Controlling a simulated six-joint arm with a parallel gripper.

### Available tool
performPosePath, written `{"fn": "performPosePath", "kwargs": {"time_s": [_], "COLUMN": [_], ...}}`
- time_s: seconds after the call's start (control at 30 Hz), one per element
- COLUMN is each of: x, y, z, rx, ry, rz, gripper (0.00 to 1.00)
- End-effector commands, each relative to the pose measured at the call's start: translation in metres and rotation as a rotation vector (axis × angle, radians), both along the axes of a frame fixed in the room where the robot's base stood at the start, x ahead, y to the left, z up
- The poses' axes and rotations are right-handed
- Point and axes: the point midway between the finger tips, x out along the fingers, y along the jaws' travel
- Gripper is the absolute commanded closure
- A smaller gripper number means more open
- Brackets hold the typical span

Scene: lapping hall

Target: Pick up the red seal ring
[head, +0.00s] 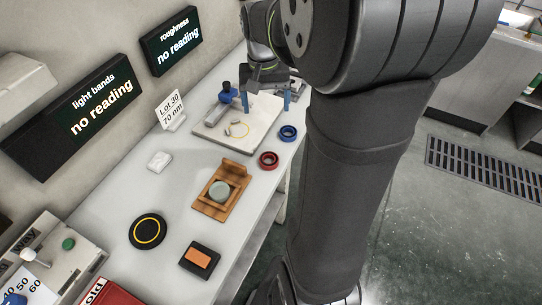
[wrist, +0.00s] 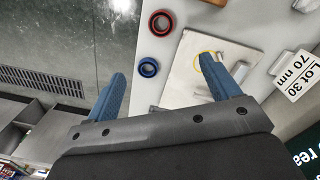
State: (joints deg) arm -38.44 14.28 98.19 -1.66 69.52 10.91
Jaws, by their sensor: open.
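The red seal ring (head: 268,160) lies flat near the bench's right edge, in front of the blue ring (head: 288,133). In the wrist view the red ring (wrist: 160,22) is at the top, with the blue ring (wrist: 148,67) below it, nearer my fingers. My gripper (head: 266,99) is open, its two blue fingers spread apart and nothing seen between them. It is over the far end of the bench, beyond both rings, by the pale plate. In the wrist view my gripper (wrist: 162,68) points up the picture towards the rings.
The pale plate (head: 213,139) carries a blue-topped device (head: 227,95) and a yellow-marked ring. A wooden holder (head: 233,172) with a grey-green disc stands left of the red ring. The Lot 30 sign (head: 172,110) stands by the wall. Floor lies beyond the bench's right edge.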

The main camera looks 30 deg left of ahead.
Motion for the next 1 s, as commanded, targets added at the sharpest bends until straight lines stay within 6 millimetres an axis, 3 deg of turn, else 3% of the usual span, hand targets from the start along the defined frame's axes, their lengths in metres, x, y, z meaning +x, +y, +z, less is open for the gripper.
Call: {"fn": "performPosePath", "kwargs": {"time_s": [0.2, 0.4, 0.67, 1.0], "x": [0.000, 0.000, 0.000, -0.002], "y": [0.005, 0.008, 0.007, -0.002], "z": [-0.022, -0.035, -0.053, -0.126], "rx": [-0.036, -0.051, -0.057, -0.058], "ry": [0.041, 0.072, 0.088, 0.089], "rz": [0.479, 0.782, 0.885, 0.881], "gripper": [0.19, 0.19, 0.19, 0.19]}}
